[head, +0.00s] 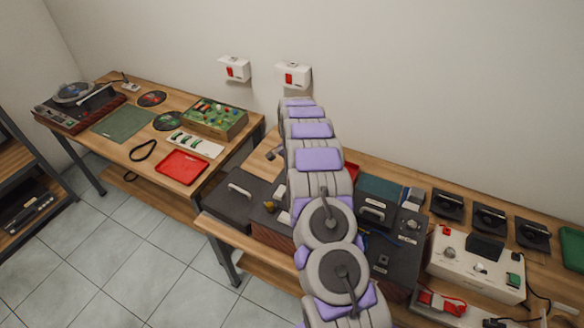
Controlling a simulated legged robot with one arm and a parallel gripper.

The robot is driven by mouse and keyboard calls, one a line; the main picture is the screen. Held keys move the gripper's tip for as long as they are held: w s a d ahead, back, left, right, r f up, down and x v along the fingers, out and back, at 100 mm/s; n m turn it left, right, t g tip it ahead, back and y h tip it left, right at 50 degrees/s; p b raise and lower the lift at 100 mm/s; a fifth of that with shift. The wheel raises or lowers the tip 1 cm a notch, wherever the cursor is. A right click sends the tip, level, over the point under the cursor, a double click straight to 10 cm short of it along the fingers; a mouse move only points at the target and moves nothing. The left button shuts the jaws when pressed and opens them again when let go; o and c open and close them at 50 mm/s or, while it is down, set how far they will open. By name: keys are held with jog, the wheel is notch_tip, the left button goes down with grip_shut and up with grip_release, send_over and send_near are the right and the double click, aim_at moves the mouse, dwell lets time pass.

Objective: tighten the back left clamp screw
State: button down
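I cannot make out the back left clamp screw in the head view. My arm reaches up the middle of the picture and hides part of the right bench behind it. My gripper does not show. Dark grey boxes stand on the right bench (228,232), on both sides of my arm. One grey box (236,196) with a light handle is left of the arm. Another dark box (376,210) with a handle is just right of it. Small metal knobs show on some units, too small to tell whether any is a clamp screw.
The left bench (196,98) holds a turntable (78,110), a green mat (122,123), a red tray (182,167) and a box of coloured parts (215,118). A white control box (470,268) sits at right. Two white boxes are on the wall. Tiled floor is clear at lower left.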

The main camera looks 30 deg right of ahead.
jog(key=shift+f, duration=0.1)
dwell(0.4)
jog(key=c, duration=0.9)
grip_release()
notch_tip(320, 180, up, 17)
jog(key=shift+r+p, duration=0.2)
jog(key=shift+p, duration=0.3)
